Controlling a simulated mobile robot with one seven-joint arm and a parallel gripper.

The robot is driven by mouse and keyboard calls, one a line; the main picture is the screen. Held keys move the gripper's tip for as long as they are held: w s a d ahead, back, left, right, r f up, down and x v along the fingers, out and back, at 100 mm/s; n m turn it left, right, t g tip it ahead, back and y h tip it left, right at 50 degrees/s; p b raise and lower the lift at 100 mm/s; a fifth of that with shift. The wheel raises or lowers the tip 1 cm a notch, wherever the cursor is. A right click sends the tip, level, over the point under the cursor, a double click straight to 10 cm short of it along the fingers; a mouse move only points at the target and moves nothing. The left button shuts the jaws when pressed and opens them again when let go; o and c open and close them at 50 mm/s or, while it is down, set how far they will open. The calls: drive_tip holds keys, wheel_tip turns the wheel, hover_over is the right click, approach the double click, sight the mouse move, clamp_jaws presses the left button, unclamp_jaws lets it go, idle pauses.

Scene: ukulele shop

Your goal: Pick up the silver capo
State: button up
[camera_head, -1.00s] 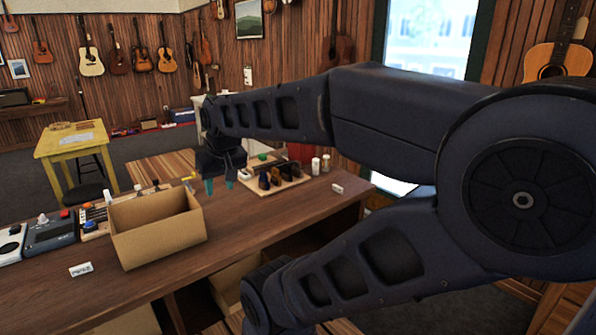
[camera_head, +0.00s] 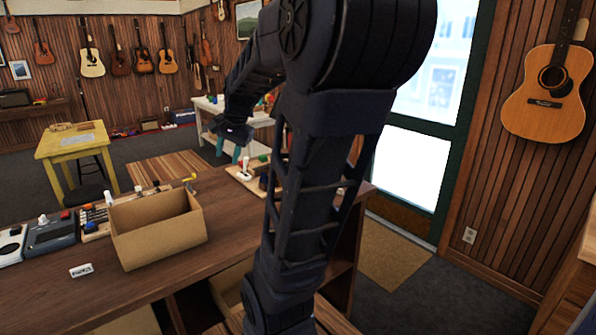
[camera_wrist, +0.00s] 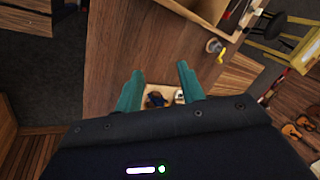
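I cannot single out the silver capo. A wooden tray (camera_head: 238,177) of small items stands near the back edge of the counter, partly hidden behind my arm in the head view. A small dark blue item (camera_wrist: 156,99) on this tray shows between my fingers in the wrist view, with a pale item beside it. My gripper (camera_wrist: 160,75) is open and empty, its two teal fingers well apart. In the head view my gripper (camera_head: 229,148) hangs above the counter's back edge, near the tray.
An open cardboard box (camera_head: 160,240) stands on the brown counter (camera_head: 200,270), left of the tray. A yellow table (camera_head: 78,145) stands behind.

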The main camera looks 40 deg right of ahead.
drive_tip(key=w+d+f+m, duration=0.3)
drive_tip(key=w+d+m, duration=0.3)
drive_tip(key=d, duration=0.4)
drive_tip(key=w+d+f+m, duration=0.2)
drive_tip(key=w+d+m, duration=0.2)
drive_tip(key=d+m, duration=0.5)
drive_tip(key=w+d+f+m, duration=0.3)
drive_tip(key=w+d+m, duration=0.2)
drive_tip(key=d, duration=0.7)
drive_tip(key=d+f+m+h, duration=0.1)
drive_tip(key=d+f+m, duration=0.4)
drive_tip(key=d, duration=0.6)
drive_tip(key=x, duration=0.5)
drive_tip(key=shift+w, duration=0.1)
drive_tip(key=shift+w+d+x, duration=0.1)
drive_tip(key=shift+w+x, duration=0.05)
drive_tip(key=shift+x, duration=1.2)
drive_tip(key=shift+w+d+x, duration=0.15)
drive_tip(key=shift+x, duration=1.15)
drive_tip(key=shift+r, duration=0.15)
drive_tip(key=shift+c, duration=0.5)
clamp_jaws()
